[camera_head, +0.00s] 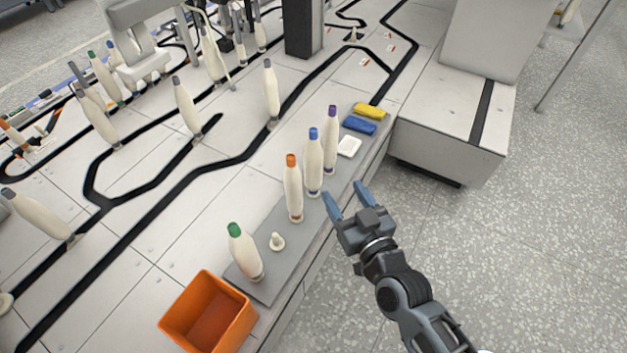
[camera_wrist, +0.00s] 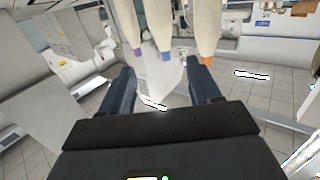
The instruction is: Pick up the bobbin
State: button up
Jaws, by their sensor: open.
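Several cream bobbins stand upright on the grey tray (camera_head: 268,289) along the table's edge. They include a green-topped bobbin (camera_head: 244,252), an orange-topped bobbin (camera_head: 293,188), a blue-topped bobbin (camera_head: 313,163) and a purple-topped bobbin (camera_head: 330,141). My gripper (camera_head: 347,199) is open and empty, just off the table's right edge, beside the blue- and orange-topped bobbins and apart from them. In the wrist view, my gripper (camera_wrist: 160,88) has its fingers spread. The purple-topped (camera_wrist: 127,25), blue-topped (camera_wrist: 158,22) and orange-topped (camera_wrist: 207,28) bobbins appear upside down beyond the fingertips.
An orange bin (camera_head: 186,310) stands at the tray's near end. A small white peg (camera_head: 277,241) sits between the green- and orange-topped bobbins. White (camera_head: 349,146), blue (camera_head: 359,125) and yellow (camera_head: 369,110) blocks lie at the far end. More bobbins stand on the machine table (camera_head: 232,175).

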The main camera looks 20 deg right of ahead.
jog(key=b, duration=0.3)
send_near(317, 160)
jog(key=w+f, duration=0.1)
jog(key=w, duration=0.3)
jog(key=shift+t, duration=0.3)
jog(key=shift+w+d+b, duration=0.2)
jog(key=shift+w+b, duration=0.1)
jog(key=shift+w, duration=3.95)
jog(key=shift+r, duration=0.1)
jog(key=c, duration=0.8)
jog(key=shift+o, duration=0.2)
jog(key=shift+r, duration=0.1)
